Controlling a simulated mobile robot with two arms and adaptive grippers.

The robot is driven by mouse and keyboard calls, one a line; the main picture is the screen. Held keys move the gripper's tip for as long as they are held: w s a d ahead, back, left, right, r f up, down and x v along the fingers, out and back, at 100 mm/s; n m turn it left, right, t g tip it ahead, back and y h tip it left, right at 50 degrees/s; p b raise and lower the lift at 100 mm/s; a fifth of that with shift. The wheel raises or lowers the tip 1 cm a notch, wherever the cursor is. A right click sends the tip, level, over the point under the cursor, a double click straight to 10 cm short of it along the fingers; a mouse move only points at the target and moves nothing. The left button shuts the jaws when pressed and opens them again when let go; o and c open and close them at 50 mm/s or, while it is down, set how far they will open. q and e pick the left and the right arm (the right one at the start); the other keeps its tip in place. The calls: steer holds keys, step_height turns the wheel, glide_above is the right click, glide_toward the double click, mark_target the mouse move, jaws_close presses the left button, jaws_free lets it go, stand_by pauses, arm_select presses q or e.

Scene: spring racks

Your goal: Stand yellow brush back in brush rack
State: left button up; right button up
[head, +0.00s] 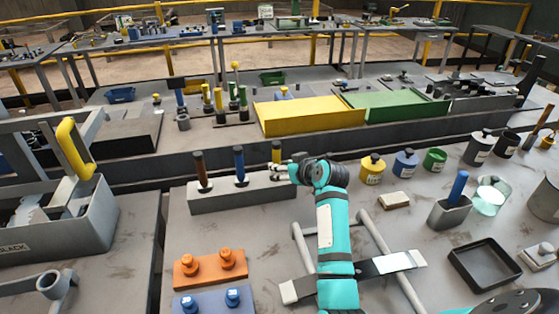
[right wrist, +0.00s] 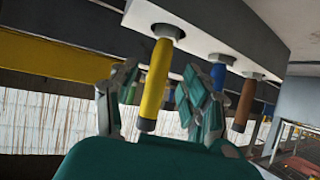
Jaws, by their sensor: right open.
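The brush rack (head: 245,196) is a long grey block on the near table. A brown-handled brush (head: 201,170) and a blue-handled brush (head: 239,165) stand upright in it. The yellow brush (head: 276,151) stands at the rack's right end, its lower part hidden by my right gripper (head: 281,169). In the right wrist view, which is upside down, the yellow brush (right wrist: 156,82) sits in a dark-ringed hole of the rack (right wrist: 205,28). The open fingers of my right gripper (right wrist: 160,103) are on either side of its handle, with a gap visible. My left gripper is not in view.
Yellow (head: 372,170), blue (head: 405,163) and green (head: 434,159) pots stand right of my arm. An orange block (head: 211,268) with knobs lies in front of the rack. A grey bin (head: 60,225) with a yellow handle is at left. A black tray (head: 485,264) is at right.

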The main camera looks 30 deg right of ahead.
steer(key=p+v, duration=0.5)
steer(key=v, duration=0.3)
steer(key=shift+s+r+p, duration=0.2)
steer(key=shift+s+p, duration=0.1)
